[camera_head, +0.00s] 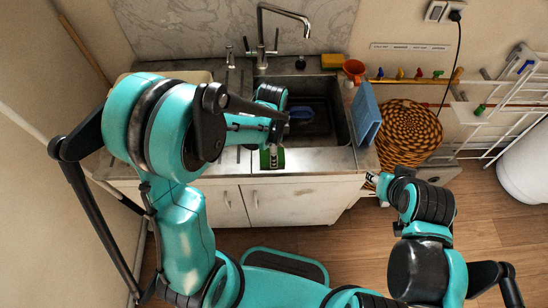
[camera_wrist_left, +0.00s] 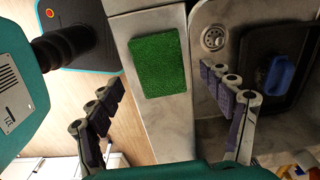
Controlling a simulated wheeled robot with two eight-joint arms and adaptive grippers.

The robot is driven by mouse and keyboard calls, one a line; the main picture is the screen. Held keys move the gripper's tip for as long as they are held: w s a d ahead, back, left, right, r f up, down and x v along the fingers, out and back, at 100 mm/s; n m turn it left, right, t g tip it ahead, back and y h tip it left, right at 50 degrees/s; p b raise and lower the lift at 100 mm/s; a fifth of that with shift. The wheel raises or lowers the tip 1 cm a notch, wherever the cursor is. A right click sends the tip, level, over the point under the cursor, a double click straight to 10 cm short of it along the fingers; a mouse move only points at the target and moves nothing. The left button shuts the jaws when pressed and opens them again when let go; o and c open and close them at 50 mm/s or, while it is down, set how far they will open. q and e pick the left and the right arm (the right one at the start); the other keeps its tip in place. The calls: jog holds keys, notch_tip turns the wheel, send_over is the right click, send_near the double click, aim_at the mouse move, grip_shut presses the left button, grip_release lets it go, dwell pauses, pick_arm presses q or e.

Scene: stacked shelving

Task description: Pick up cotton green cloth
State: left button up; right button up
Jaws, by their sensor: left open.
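The green cloth (camera_head: 264,159) lies flat on the front rim of the metal sink counter (camera_head: 320,158). In the left wrist view the cloth (camera_wrist_left: 158,65) is a whole green rectangle between and beyond my fingers. My left gripper (camera_wrist_left: 160,90) is open and empty, with one finger on each side of the cloth in that view. In the head view my left gripper (camera_head: 273,153) is over the cloth and hides its middle. I cannot tell the exact gap above it. My right gripper (camera_head: 373,180) is away to the right, beside the counter's right end; its jaws are too small to read.
The sink basin holds a dark tray with a blue object (camera_head: 301,113). A faucet (camera_head: 262,40), yellow sponge (camera_head: 332,61), orange cup (camera_head: 354,69) and blue board (camera_head: 366,112) are around the sink. A wicker basket (camera_head: 408,135) and white drying rack (camera_head: 505,105) stand right.

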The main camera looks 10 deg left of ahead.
pick_arm(q)
notch_tip(320, 180, down, 2)
jog(key=shift+f, duration=0.15)
jog(key=c, duration=1.3)
jog(key=shift+o, duration=0.2)
